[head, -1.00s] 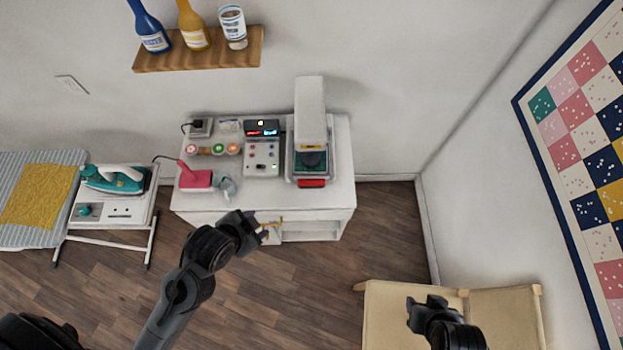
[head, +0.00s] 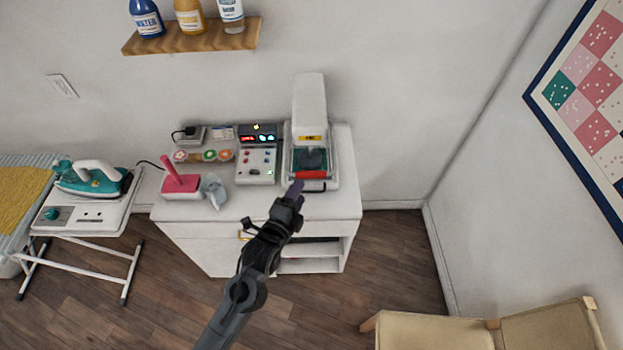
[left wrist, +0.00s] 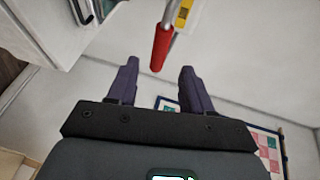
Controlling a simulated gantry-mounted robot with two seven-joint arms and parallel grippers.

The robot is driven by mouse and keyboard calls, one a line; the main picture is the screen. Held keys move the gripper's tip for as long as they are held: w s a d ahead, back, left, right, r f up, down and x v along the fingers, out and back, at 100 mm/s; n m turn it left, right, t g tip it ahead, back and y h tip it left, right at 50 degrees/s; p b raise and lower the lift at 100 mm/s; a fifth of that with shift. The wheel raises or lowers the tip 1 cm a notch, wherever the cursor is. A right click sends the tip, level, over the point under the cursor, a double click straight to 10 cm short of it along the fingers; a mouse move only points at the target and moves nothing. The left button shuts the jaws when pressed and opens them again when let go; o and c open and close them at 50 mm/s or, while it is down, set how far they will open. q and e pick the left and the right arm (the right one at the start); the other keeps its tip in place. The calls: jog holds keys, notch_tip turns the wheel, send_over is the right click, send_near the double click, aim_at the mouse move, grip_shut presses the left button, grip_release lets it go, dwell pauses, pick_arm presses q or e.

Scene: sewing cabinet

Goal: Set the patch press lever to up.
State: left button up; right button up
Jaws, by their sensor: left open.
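The patch press (head: 311,110) stands on the right part of the white cabinet top, with a white upper body and a dark plate below. Its lever has a red handle (head: 311,174) at the press's front, low over the cabinet's front edge. My left gripper (head: 295,190) is just in front of and slightly left of the red handle. In the left wrist view the red handle (left wrist: 160,48) lies beyond the open fingers (left wrist: 158,80), roughly in line with the gap between them. My right gripper is out of view.
A control box (head: 257,165) stands left of the press. A teal iron (head: 92,180) sits on a stand at far left. A beige chair (head: 440,332) is at lower right.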

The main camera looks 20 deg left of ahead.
aim_at(308, 178)
pick_arm(q)
jog(key=w, duration=0.3)
jog(key=w+f, duration=0.1)
jog(key=w, duration=0.6)
jog(key=shift+w+d+f, duration=0.15)
jog(key=shift+w+f, duration=0.05)
jog(key=shift+f, duration=0.2)
grip_shut()
